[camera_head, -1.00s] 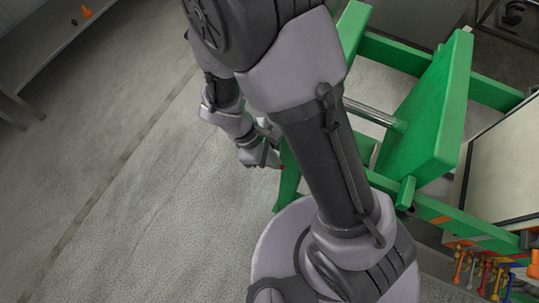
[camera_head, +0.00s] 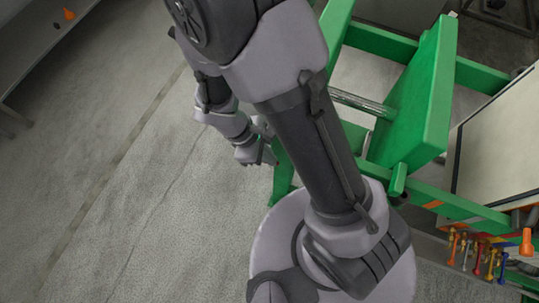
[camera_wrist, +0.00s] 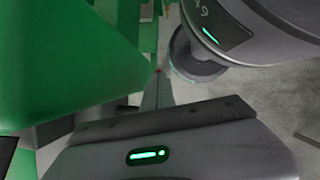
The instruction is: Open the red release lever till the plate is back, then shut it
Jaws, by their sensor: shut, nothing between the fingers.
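A large green plate (camera_head: 418,95) stands upright across a green frame (camera_head: 485,77). A shiny metal rod (camera_head: 361,102) meets its left face. My gripper (camera_head: 268,152) is low beside the frame's left end, partly hidden by my wrist. In the wrist view its fingers (camera_wrist: 158,88) are together and hold nothing. A tiny red spot (camera_wrist: 157,71) shows at the fingertips; I cannot tell whether it is part of the red release lever. The lever is not clearly visible in the head view, and I cannot tell whether the gripper touches it.
A green surface (camera_wrist: 60,65) fills the left of the wrist view, close to the fingers. Pale panels (camera_head: 500,150) stand right of the plate. Colourful tools (camera_head: 478,255) hang at the lower right. The floor at left is clear.

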